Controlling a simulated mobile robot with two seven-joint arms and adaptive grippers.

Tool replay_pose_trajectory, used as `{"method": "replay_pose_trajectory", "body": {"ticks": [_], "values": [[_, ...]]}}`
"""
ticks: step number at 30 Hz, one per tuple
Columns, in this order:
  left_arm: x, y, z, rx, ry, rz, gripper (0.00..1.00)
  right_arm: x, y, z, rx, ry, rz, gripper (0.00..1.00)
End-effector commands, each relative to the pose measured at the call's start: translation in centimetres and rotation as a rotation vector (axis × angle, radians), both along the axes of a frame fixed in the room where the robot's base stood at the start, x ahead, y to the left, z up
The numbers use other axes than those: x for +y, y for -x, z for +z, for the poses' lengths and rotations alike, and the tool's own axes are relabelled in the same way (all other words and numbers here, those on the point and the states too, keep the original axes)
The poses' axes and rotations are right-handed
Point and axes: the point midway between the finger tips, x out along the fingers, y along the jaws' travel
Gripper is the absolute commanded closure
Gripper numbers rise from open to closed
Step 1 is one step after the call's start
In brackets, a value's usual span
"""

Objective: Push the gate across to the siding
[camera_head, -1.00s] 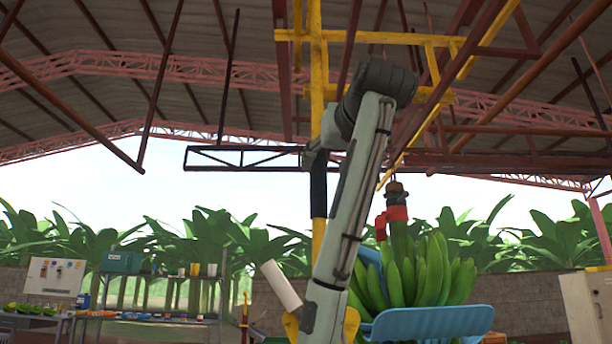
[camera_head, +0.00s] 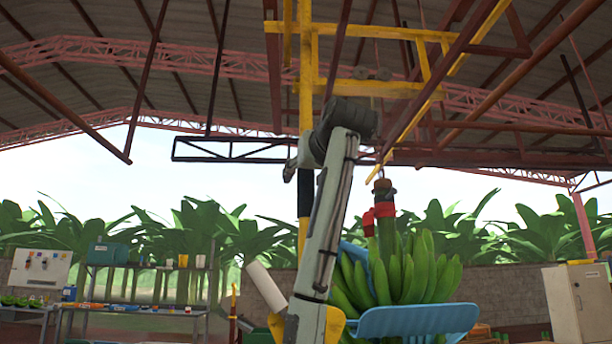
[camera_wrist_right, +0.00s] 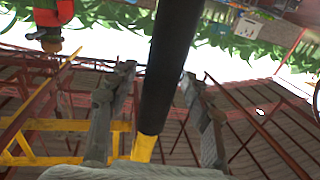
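A yellow post (camera_head: 305,60) with a black sleeve (camera_head: 305,196) hangs from the yellow overhead framework (camera_head: 370,88) in the head view; it appears to be the gate's handle. My right gripper (camera_head: 290,172) is up at the sleeve. In the right wrist view the sleeve (camera_wrist_right: 172,55) passes between the two spread fingers (camera_wrist_right: 158,85), with a gap showing at the left finger. The gripper is open. A yellow-edged rail (camera_head: 425,95) slants overhead to the right; I cannot tell whether it is the siding. My left gripper is not in view.
A green banana bunch (camera_head: 405,270) with a red wrap (camera_head: 384,210) hangs right of my arm, by a blue curved support (camera_head: 415,320). A dark truss (camera_head: 230,150) crosses behind the post. A workbench (camera_head: 130,310) and a cabinet (camera_head: 578,303) stand farther back.

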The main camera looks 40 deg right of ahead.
Motion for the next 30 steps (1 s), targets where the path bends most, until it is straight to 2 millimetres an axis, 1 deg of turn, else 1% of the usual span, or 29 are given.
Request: {"method": "replay_pose_trajectory", "body": {"ticks": [1, 11, 19, 23, 27, 29, 30], "values": [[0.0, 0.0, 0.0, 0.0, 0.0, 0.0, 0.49, 0.0, 0.0, 0.0, 0.0, 0.0, 0.0, 0.59], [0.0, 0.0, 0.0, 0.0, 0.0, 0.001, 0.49, 0.0, 0.0, 0.0, 0.0, 0.0, 0.0, 1.0], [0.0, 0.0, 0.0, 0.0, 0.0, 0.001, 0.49, 0.0, 0.0, 0.0, 0.0, 0.0, 0.0, 1.0], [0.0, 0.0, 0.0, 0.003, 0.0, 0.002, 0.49, -0.1, -0.4, 0.0, 0.001, 0.0, 0.0, 1.0], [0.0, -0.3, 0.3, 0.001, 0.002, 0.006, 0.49, -0.3, -1.7, -0.1, 0.0, 0.0, 0.0, 1.0], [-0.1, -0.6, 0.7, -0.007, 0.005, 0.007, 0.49, -0.4, -2.5, 0.0, 0.0, 0.002, 0.0, 1.0], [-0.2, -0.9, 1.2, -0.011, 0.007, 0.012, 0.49, -0.5, -3.1, -0.1, 0.001, 0.002, 0.0, 1.0]]}}
